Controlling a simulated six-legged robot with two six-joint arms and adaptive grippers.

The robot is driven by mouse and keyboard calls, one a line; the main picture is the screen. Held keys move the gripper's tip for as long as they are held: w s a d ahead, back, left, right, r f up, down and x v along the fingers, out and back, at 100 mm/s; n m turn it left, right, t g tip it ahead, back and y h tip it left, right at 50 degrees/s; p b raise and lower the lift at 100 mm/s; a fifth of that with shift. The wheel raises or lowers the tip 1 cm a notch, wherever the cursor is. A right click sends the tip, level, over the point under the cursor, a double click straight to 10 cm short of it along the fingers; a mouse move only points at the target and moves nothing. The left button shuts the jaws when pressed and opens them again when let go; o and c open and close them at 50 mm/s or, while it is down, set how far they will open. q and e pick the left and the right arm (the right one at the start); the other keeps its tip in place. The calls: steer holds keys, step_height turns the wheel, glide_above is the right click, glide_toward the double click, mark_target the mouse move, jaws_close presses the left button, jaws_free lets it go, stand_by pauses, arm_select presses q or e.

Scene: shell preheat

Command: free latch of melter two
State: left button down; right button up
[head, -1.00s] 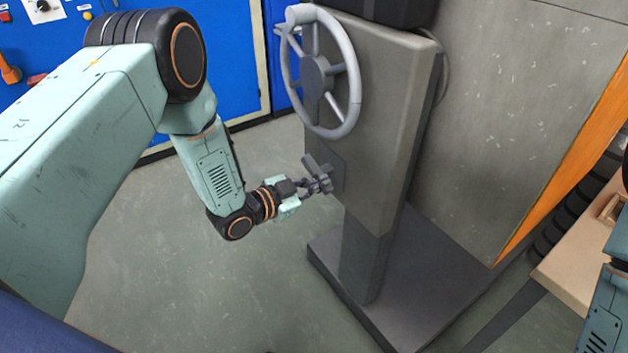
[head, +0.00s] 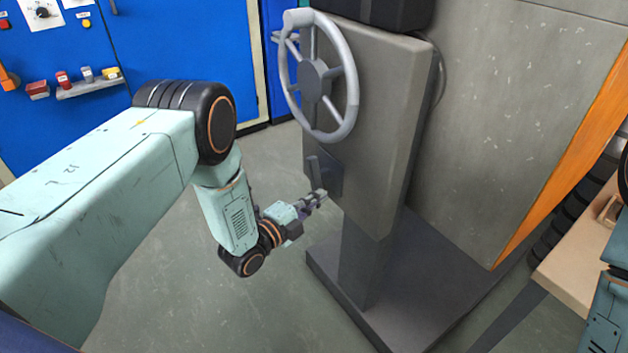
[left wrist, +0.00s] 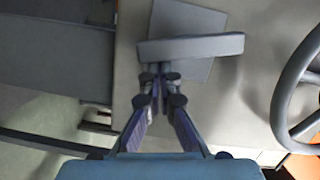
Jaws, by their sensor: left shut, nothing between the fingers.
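The latch (head: 313,168) is a short grey bar on a dark square plate, on the side of the melter's grey housing (head: 375,120) below the handwheel. The bar stands nearly upright in the head view. In the left wrist view the latch bar (left wrist: 190,48) lies across the picture just beyond my fingertips, with its plate (left wrist: 185,20) behind it. My left gripper (head: 319,197) is shut and empty, close to the lower end of the bar. In the left wrist view its fingertips (left wrist: 160,80) are together; I cannot tell whether they touch the bar. My right gripper is not in view.
A grey handwheel (head: 320,75) juts out above the latch. The melter stands on a dark base plate (head: 400,290). Blue cabinets (head: 180,45) stand behind, and a wooden-topped table (head: 580,255) is at the right. The floor left of the base is clear.

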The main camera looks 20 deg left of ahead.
arm_select(q)
steer(key=shift+w+a+f+m, duration=0.15)
steer(key=shift+a+f+m, duration=0.2)
steer(key=shift+m, duration=0.35)
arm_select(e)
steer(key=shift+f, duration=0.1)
arm_select(q)
steer(key=shift+f, duration=0.15)
stand_by(0.3)
